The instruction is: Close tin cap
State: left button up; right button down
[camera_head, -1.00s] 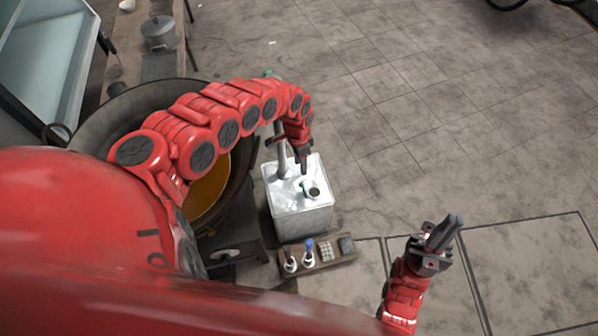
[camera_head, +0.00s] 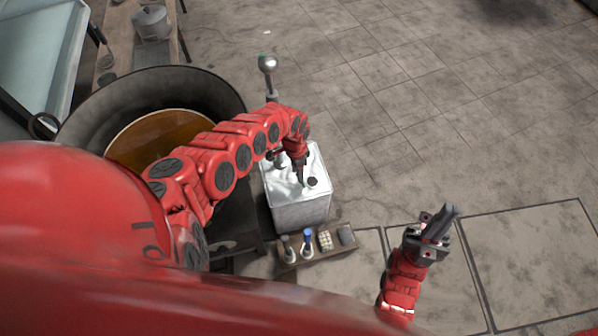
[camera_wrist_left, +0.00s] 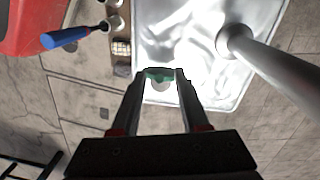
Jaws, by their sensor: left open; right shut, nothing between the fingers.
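The tin (camera_head: 300,208) is a pale metal box with a shiny white top, standing beside the big pot. A small dark round spot (camera_head: 312,181) shows on its top near the right edge. My left gripper (camera_head: 303,179) points down at the tin's top, just left of that spot. In the left wrist view the left gripper (camera_wrist_left: 161,72) is open, with a green piece (camera_wrist_left: 160,74), apparently the cap, between its fingertips. Whether the fingers touch it, and whether the cap is closed, I cannot tell. My right gripper (camera_head: 438,226) is shut and empty, away from the tin.
The large pot (camera_head: 88,118) holds orange-brown liquid. Floor to the right is clear.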

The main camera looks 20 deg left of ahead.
pick_arm(q)
jog(key=shift+c, duration=0.3)
grip_shut()
dwell(1.2)
